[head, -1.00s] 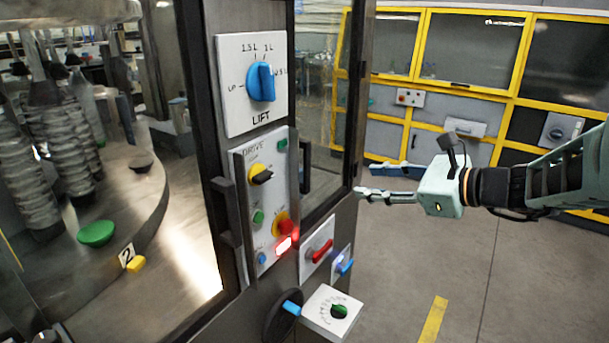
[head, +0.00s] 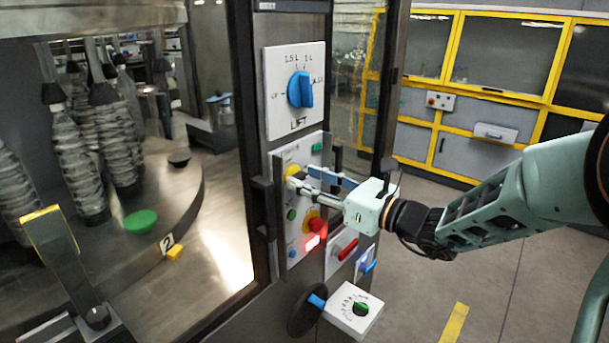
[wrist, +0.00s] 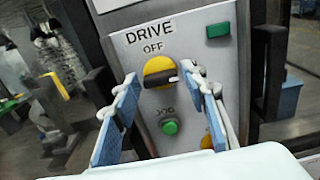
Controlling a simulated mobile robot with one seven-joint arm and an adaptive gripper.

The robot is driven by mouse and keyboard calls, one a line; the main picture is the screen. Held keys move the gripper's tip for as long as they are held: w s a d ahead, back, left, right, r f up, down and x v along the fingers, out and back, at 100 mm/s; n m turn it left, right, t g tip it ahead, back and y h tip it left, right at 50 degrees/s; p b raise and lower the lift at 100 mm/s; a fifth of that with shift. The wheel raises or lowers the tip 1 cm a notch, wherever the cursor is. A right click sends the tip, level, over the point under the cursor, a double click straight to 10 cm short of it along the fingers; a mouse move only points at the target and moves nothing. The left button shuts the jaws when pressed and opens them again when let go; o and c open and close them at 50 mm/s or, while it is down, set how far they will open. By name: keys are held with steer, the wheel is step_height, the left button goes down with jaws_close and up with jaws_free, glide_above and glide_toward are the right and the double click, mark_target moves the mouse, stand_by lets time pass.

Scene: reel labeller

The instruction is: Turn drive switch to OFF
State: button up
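The drive switch (wrist: 158,72) is a yellow round knob with a black handle, below the words DRIVE and OFF on a light panel. In the wrist view its handle lies roughly sideways, its end toward the right finger, not up at OFF. In the head view, my gripper partly hides the switch (head: 291,171). My gripper (head: 302,177) is at the panel. In the wrist view my gripper (wrist: 160,75) is open, one blue-padded finger on each side of the switch. I cannot tell whether the right fingertip touches the handle.
Close by are a green button (wrist: 170,127), a green rectangle (wrist: 218,30), a red-yellow knob (head: 314,223) and a lit red lamp (head: 312,242). The blue LIFT knob (head: 300,90) is above. Dark handles (wrist: 268,70) stick out beside the panel. Open floor lies to the right.

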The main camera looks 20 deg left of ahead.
steer(key=shift+w+a, duration=0.25)
steer(key=shift+a, duration=0.4)
steer(key=c, duration=0.9)
